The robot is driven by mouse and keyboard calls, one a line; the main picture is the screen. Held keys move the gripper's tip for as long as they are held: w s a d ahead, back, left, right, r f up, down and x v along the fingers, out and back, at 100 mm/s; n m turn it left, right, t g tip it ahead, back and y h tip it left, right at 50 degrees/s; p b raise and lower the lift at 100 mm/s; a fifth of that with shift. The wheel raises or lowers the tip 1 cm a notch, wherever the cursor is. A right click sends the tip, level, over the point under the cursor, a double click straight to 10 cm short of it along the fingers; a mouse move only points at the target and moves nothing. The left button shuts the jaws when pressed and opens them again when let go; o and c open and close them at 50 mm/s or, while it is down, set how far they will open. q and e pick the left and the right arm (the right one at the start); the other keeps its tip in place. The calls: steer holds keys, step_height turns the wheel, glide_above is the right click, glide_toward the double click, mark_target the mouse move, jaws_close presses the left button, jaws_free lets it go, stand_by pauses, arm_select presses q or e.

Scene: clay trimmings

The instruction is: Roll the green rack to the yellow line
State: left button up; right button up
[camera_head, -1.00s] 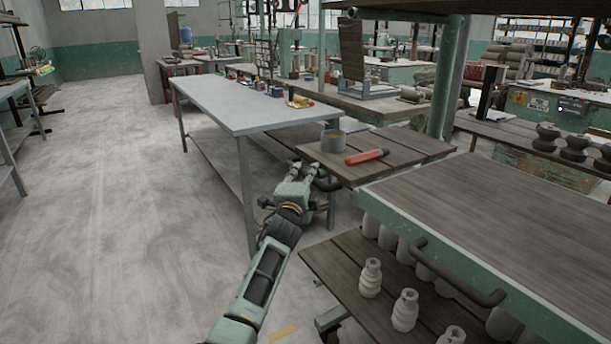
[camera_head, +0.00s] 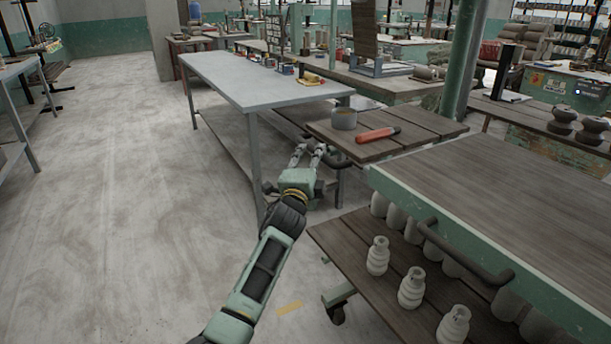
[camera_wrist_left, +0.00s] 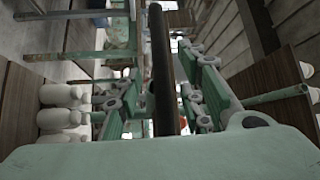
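The green rack (camera_head: 520,274) stands at the right, with a wooden top, a lower shelf of pale turned pieces, a dark handle (camera_head: 465,252) and a caster (camera_head: 337,314). My left gripper (camera_head: 308,152) reaches forward beside a wooden-topped surface, near a dark bar at its edge. Its fingers are apart. In the left wrist view a dark bar (camera_wrist_left: 161,60) runs between the spread fingers (camera_wrist_left: 165,105); contact cannot be told. A short yellow mark (camera_head: 290,307) lies on the floor left of the caster; whether it is the line is unclear. My right gripper is out of view.
A grey table (camera_head: 250,82) stands just beyond my left gripper. A grey pot (camera_head: 344,119) and a red-orange tool (camera_head: 378,134) lie on the wooden surface (camera_head: 420,135). A green post (camera_head: 472,60) rises behind the rack. The floor at left (camera_head: 110,200) is clear.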

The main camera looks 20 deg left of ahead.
arm_select(q)
steer(key=s+d+f, duration=0.1)
steer(key=s, duration=0.7)
